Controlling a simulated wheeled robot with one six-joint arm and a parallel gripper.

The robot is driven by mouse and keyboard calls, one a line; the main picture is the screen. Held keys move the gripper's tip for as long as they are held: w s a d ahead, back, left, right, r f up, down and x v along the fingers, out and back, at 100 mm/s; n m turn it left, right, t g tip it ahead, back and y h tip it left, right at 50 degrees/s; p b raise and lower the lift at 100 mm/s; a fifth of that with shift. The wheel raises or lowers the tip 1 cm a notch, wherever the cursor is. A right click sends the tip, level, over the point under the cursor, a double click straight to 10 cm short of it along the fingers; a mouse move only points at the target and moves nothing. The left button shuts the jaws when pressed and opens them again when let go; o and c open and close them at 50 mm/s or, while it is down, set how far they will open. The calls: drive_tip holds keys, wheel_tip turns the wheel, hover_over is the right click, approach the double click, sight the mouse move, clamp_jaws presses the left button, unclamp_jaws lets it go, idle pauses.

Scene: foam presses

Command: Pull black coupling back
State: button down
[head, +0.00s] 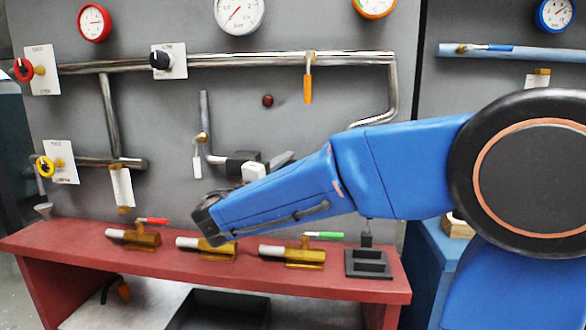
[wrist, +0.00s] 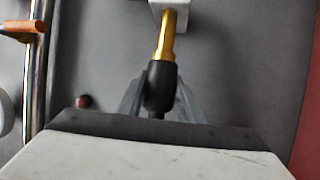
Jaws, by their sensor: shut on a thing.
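The black coupling (wrist: 160,88) sits around the near end of a slim brass stem (wrist: 167,38) in the wrist view. The stem runs up to a white part (wrist: 176,14) at the picture's top edge. My gripper (wrist: 160,104) is shut on the coupling, with one grey finger on each side of it. In the head view my gripper (head: 279,160) is in front of the grey panel, above the red bench. My forearm partly covers that area there, and I cannot make out the coupling.
The red bench (head: 330,283) carries several brass valves and a black tray (head: 368,264). An orange handle (head: 308,88) hangs from the upper pipe. A round red knob (head: 267,100) sits on the panel above my gripper.

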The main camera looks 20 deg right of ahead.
drive_tip(key=shift+w+a, duration=0.1)
drive_tip(key=shift+a, duration=0.05)
drive_tip(key=c, duration=1.3)
unclamp_jaws()
drive_tip(key=shift+a, duration=0.1)
drive_tip(key=shift+o, duration=0.2)
drive_tip(key=v, duration=1.7)
drive_tip(key=shift+f, duration=0.1)
